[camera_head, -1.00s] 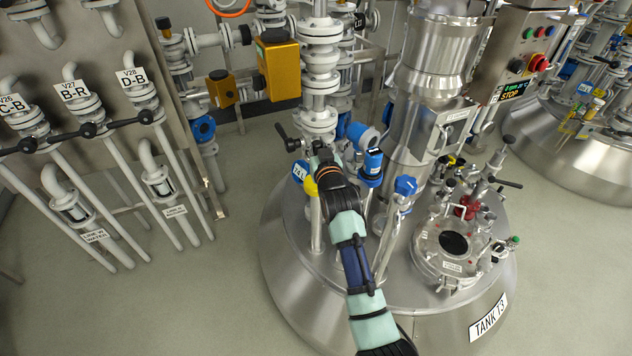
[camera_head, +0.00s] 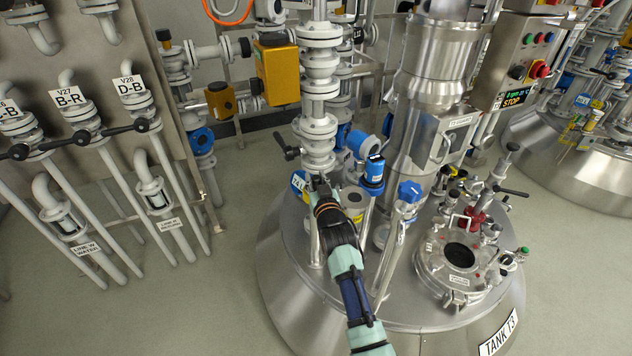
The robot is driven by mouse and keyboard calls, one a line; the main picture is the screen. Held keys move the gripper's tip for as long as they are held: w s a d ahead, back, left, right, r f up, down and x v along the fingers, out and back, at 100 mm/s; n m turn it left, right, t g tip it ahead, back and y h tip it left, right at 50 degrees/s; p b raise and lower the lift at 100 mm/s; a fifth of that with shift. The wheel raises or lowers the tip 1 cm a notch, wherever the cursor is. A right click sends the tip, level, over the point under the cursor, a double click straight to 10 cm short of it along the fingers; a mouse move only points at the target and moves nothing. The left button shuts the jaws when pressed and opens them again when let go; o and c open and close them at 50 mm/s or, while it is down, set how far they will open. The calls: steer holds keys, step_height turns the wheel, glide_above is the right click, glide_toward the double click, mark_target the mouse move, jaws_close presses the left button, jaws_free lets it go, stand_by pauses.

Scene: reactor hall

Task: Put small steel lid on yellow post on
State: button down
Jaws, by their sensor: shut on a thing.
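My gripper (camera_head: 322,186) is above the left part of the tank top, beside the lower end of the white flanged pipe. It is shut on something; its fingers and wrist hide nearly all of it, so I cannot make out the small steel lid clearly. A short post (camera_head: 354,198) with a grey top, a dark round opening and yellow showing lower down stands just right of my gripper. Nothing covers its top. My arm passes in front of its lower part.
A blue-capped fitting (camera_head: 373,172) stands close right of the post, and a blue valve (camera_head: 410,192) further right. The white flanged pipe (camera_head: 318,130) rises behind my gripper. The round hatch (camera_head: 460,257) is at the right on tank T3 (camera_head: 290,290).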

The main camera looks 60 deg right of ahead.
steer(key=shift+f, duration=0.2)
steer(key=c, duration=0.9)
jaws_free()
steer(key=shift+r, duration=0.35)
steer(key=p+v, duration=0.5)
steer(key=v, duration=0.7)
steer(key=shift+f+p, duration=0.15)
steer(key=shift+p, duration=0.2)
